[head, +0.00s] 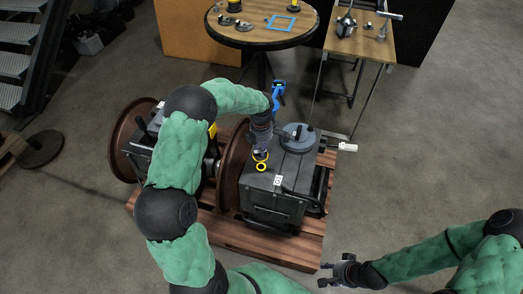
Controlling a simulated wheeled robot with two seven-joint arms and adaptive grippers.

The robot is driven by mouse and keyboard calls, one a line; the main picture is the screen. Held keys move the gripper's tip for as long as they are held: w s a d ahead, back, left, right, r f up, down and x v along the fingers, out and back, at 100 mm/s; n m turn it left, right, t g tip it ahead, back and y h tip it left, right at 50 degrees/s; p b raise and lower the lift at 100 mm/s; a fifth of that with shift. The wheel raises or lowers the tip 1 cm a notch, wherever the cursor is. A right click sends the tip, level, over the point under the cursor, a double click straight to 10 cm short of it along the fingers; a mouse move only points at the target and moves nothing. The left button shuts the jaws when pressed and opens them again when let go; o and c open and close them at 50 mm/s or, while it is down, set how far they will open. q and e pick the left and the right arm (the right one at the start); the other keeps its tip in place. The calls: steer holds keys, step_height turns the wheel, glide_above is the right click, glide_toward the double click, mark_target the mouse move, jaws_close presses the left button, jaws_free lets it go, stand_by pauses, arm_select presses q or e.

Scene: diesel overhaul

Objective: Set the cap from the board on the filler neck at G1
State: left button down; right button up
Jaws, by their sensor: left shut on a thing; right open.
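My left gripper (261,147) is over the top of the dark grey box, near its left edge. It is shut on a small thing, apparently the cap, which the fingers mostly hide. A yellow ring (261,167) shows on the box top just below the fingertips, apparently at the filler neck. Whether the held thing touches the neck is too small to tell. The dark grey box (272,207) carries a white label (278,180), seemingly G1. My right gripper (332,273) is open and empty above the floor, right of the pallet's front corner.
A round grey lid (298,136) sits on the box. The box and a brown-flanged drum (130,142) stand on a wooden pallet (306,248). A round table (262,36) with a blue frame (283,22) and a narrow table (360,45) stand behind. Floor at right is free.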

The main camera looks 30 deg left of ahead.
arm_select(q)
steer(key=shift+f+b, duration=2.1)
steer(key=shift+f, duration=1.4)
steer(key=shift+w+d, duration=0.1)
steer(key=shift+f+b, duration=0.4)
steer(key=shift+b, duration=0.15)
steer(key=c, duration=1)
jaws_free()
step_height(320, 180, up, 12)
steer(key=shift+r, duration=0.1)
